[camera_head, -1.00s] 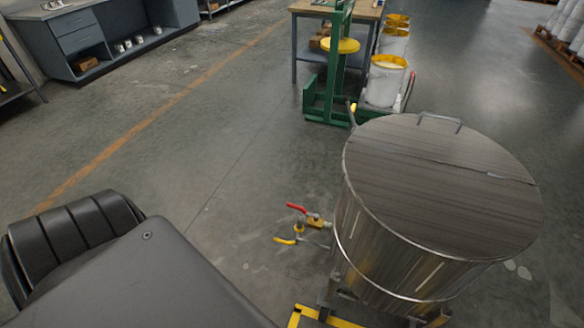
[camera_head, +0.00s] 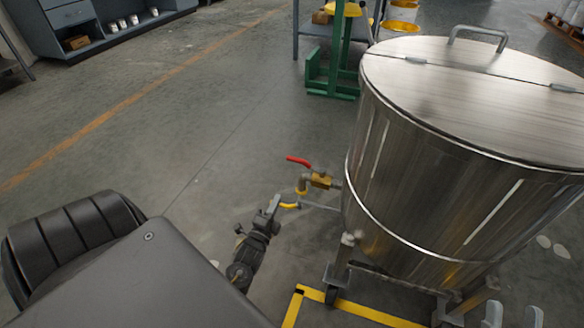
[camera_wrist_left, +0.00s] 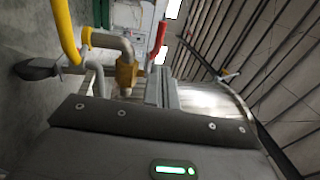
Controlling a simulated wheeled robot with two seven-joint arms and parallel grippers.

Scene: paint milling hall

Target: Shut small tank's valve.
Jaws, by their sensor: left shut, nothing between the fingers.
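The small tank (camera_head: 430,140) is a steel drum with a lid on a wheeled frame. Its brass valve (camera_head: 320,181) sticks out at the left side, low down, with a red lever (camera_head: 298,162) above it, pointing left, roughly along the pipe. My left gripper (camera_head: 272,205) is shut and empty, just left of and below the valve. In the left wrist view its fingers (camera_wrist_left: 161,88) show near the brass body (camera_wrist_left: 125,75) and red lever (camera_wrist_left: 160,38). My right gripper (camera_head: 514,317) shows only fingertips, apart, at the bottom edge.
Yellow floor tape (camera_head: 345,310) runs under the tank's frame. A grey cabinet (camera_head: 100,30) stands far left. The floor left of the valve is clear.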

